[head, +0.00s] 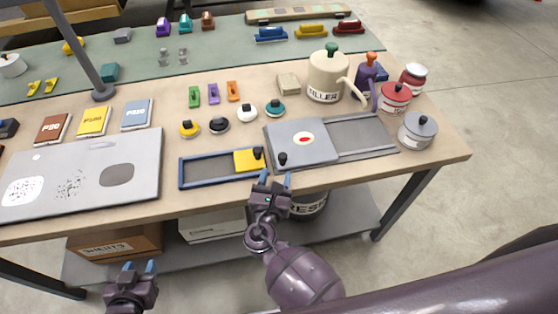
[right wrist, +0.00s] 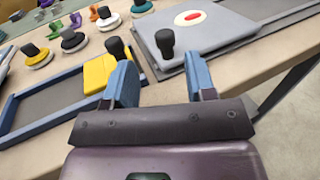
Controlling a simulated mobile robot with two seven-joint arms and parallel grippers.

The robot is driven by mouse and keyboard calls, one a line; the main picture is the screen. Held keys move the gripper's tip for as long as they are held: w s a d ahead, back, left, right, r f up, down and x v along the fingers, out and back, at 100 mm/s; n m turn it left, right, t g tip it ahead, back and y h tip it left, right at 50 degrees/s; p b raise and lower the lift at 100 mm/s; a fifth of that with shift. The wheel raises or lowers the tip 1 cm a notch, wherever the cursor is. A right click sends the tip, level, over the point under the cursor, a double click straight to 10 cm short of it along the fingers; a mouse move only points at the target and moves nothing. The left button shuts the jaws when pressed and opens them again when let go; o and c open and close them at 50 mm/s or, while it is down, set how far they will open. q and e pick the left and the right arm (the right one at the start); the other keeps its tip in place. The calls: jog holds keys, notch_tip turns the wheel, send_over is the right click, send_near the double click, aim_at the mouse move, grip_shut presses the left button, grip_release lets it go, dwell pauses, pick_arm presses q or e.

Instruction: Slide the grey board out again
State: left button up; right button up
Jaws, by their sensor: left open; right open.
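The grey board (head: 306,140) is a flat plate with a white and red oval mark and a black knob (head: 282,158) at its near left corner. It lies over the left part of a grey-framed tray (head: 368,138). In the right wrist view the board (right wrist: 205,32) and its knob (right wrist: 166,42) are ahead of the fingers. My right gripper (head: 274,179) is open and empty at the table's front edge, just short of the knob and apart from it. My left gripper (head: 139,267) is open and empty, low in front of the table.
Left of the board is a blue-framed tray (head: 195,172) with a yellow plate (head: 247,160) and its black knob. Round-based knobs (head: 247,113) stand behind. A cream filler can (head: 327,75) and lidded pots (head: 417,130) stand behind and right. A grey panel (head: 135,150) lies left.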

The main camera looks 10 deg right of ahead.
jog(key=shift+v, duration=1.75)
jog(key=s+d+m+g+h, duration=0.1)
jog(key=s+d+m+g, duration=0.2)
jog(key=d+m, duration=0.3)
jog(key=s+d+f+m+g, duration=0.1)
jog(key=s+d+m+g, duration=0.25)
jog(key=d+m, duration=0.3)
jog(key=s+d+m+g+h, duration=0.1)
jog(key=s+d+m+g, duration=0.1)
jog(key=d+m+g, duration=0.35)
jog(key=s+d+r+m+g+y, duration=0.1)
jog(key=s+d+r+m+y, duration=0.2)
jog(key=s+m, duration=0.35)
jog(key=s+d+r+m+y, duration=0.1)
jog(key=s+r+m+y, duration=0.3)
jog(key=m, duration=0.3)
jog(key=w+f+t, duration=0.3)
jog(key=f, duration=0.3)
jog(key=w+f+t+y, duration=0.1)
jog(key=w+f+t, duration=0.2)
jog(key=f, duration=0.3)
jog(key=shift+t, duration=0.8)
